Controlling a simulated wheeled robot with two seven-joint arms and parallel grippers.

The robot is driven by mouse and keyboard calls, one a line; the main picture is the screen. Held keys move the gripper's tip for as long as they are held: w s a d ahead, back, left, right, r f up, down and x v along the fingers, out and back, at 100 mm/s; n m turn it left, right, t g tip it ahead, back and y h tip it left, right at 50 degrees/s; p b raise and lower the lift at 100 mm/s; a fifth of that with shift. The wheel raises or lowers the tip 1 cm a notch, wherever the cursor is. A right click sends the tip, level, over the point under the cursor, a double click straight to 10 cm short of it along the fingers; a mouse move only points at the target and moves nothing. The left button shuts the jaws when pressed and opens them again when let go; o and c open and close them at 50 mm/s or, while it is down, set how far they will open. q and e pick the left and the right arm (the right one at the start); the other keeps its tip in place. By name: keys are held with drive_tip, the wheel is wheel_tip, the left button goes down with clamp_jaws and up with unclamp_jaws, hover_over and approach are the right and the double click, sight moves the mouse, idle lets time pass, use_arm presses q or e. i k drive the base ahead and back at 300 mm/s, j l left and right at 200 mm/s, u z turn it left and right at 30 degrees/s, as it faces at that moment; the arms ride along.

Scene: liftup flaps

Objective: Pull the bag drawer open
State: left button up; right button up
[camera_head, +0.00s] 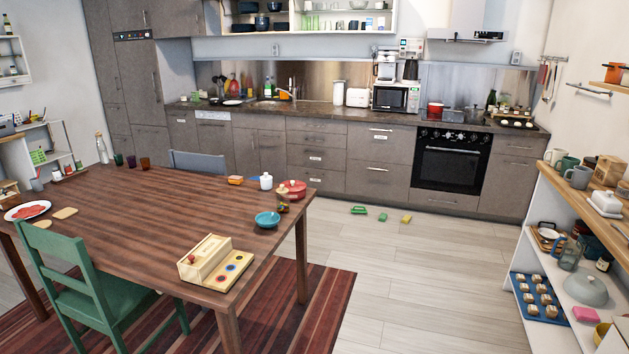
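The grey-brown kitchen base units hold several drawers along the back wall. I cannot tell which front is the bag drawer. All the drawer fronts look shut. Neither of my grippers is in view.
A wooden dining table (150,215) and a green chair (90,280) fill the left. Green and yellow items (382,217) lie on the floor before the drawers. A shelf unit (565,240) stands at right. The middle floor (430,265) is mostly clear.

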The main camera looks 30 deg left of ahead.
sight(320, 179)
drive_tip(key=i+j+u, duration=0.25)
drive_tip(key=i, duration=0.5)
drive_tip(key=i+l, duration=0.1)
drive_tip(key=i, duration=2.35)
drive_tip(key=i+u, duration=0.15)
drive_tip(key=i, duration=0.55)
drive_tip(key=i+u, duration=0.15)
drive_tip(key=i, duration=0.6)
drive_tip(key=i+l+u, duration=0.15)
drive_tip(key=i, duration=0.55)
drive_tip(key=i+j+u, duration=0.15)
drive_tip(key=i+u, duration=0.3)
drive_tip(key=i+l+u, duration=0.1)
drive_tip(key=i+u, duration=0.35)
drive_tip(key=i, duration=0.2)
